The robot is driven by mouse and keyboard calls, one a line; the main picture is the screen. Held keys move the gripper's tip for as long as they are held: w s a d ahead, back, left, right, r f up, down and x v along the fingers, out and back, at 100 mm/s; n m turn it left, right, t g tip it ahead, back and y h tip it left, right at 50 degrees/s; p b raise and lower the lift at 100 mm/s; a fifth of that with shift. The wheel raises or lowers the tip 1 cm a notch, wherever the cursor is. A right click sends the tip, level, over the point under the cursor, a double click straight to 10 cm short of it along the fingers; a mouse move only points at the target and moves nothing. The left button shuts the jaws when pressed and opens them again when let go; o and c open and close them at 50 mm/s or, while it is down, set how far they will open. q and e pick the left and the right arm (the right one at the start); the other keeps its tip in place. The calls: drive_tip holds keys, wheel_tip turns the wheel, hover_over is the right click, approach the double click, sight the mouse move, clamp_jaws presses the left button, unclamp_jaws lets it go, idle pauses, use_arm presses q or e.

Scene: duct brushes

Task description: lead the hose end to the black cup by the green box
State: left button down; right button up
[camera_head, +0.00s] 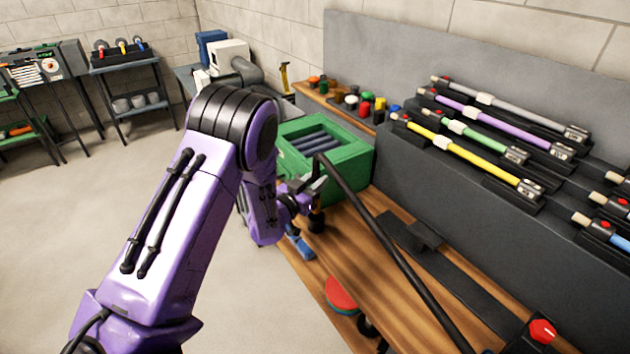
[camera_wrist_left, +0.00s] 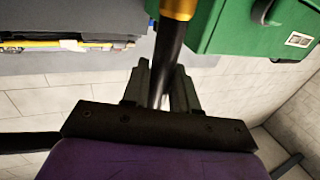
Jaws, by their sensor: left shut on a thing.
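My left gripper (camera_head: 308,190) is shut on the black hose (camera_head: 395,250), just in front of the green box (camera_head: 350,165). The hose arches up beside the gripper and runs down to the lower right over the bench. In the left wrist view the hose (camera_wrist_left: 170,50) passes between the fingers (camera_wrist_left: 163,88), with a gold band (camera_wrist_left: 178,8) beyond them at the top edge. A small dark shape, apparently the black cup (camera_head: 316,224), shows just below the gripper by the green box. I cannot tell whether the hose end touches it. My right gripper is out of view.
The wooden bench top (camera_head: 345,240) is partly bare before the box. A dark stepped rack (camera_head: 450,185) with coloured brushes stands to the right. Several small coloured pots (camera_head: 365,108) stand behind the box. A red knob (camera_head: 542,331) is at the lower right.

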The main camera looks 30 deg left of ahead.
use_arm(q)
drive_tip(key=shift+f, duration=0.1)
drive_tip(key=shift+f+b, duration=2.45)
drive_tip(key=shift+f, duration=0.3)
drive_tip(key=c, duration=0.8)
unclamp_jaws()
drive_tip(key=s+b, duration=0.3)
drive_tip(key=s, duration=0.8)
drive_tip(key=s+d+f+n+g+y, duration=0.1)
drive_tip(key=s+f+n+g+y, duration=0.3)
drive_tip(key=f, duration=0.6)
drive_tip(key=s+f+n+g, duration=0.2)
drive_tip(key=s+f+g, duration=0.35)
drive_tip(key=f, duration=0.35)
drive_tip(key=s+d+f+g, duration=0.1)
drive_tip(key=s+d+f, duration=0.1)
drive_tip(key=s, duration=0.4)
drive_tip(key=s+d+f+g, duration=0.1)
drive_tip(key=s+f+g, duration=0.1)
drive_tip(key=s+f, duration=0.3)
drive_tip(key=s+d+f+n+g, duration=0.1)
drive_tip(key=s+d+f+g, duration=0.1)
drive_tip(key=s, duration=0.4)
drive_tip(key=shift+s+d+f, duration=0.35)
drive_tip(key=shift+f, duration=0.3)
